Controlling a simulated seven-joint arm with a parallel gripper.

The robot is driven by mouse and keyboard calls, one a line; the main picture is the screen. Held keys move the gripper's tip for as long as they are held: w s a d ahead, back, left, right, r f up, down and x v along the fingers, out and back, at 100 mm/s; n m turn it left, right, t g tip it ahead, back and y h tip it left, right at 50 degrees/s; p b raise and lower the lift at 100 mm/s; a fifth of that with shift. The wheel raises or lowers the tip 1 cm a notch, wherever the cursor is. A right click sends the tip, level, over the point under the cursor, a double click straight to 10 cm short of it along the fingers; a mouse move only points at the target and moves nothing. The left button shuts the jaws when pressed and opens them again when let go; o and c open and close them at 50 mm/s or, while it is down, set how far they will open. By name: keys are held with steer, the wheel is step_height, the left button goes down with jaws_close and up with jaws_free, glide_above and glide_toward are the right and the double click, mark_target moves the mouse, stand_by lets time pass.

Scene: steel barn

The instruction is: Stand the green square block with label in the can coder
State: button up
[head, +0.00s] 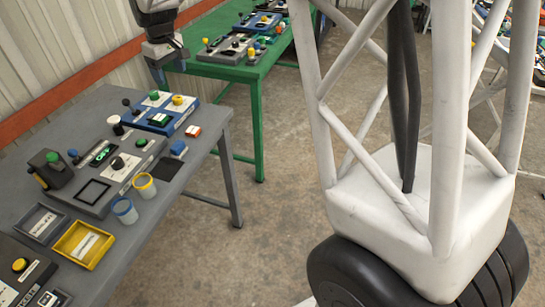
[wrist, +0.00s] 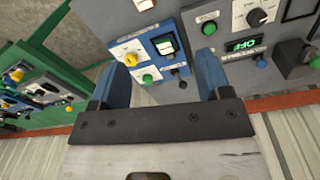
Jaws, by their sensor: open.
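My gripper (head: 159,78) is over the far end of the grey table in the head view. In the wrist view its two blue fingers (wrist: 163,80) are wide apart with nothing between them. I cannot make out a loose green square block with a label. A green square piece (head: 158,118) shows on the blue control panel (head: 170,126), but I cannot tell if it is loose. No machine is clearly marked as the can coder. A long grey console (head: 128,180) has a green-lit display, knobs and a dark square frame; the display reads OFF in the wrist view (wrist: 244,45).
A dark device (head: 55,172) stands left. A green table (head: 255,72) is behind.

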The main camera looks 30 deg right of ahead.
steer(key=s+d+r+m+t, duration=0.15)
steer(key=s+d, duration=0.25)
steer(key=s, duration=0.7)
steer(key=s+d+r+m, duration=0.2)
steer(key=s+d+r, duration=0.1)
steer(key=s, duration=0.8)
steer(key=s+d+f+m, duration=0.1)
steer(key=s+d+f, duration=0.1)
steer(key=s, duration=0.8)
steer(key=s+d+f+m, duration=0.2)
steer(key=s+f, duration=0.1)
steer(key=s, duration=0.8)
steer(key=shift+w+t, duration=0.1)
steer(key=shift+t, duration=0.15)
steer(key=shift+c, duration=0.4)
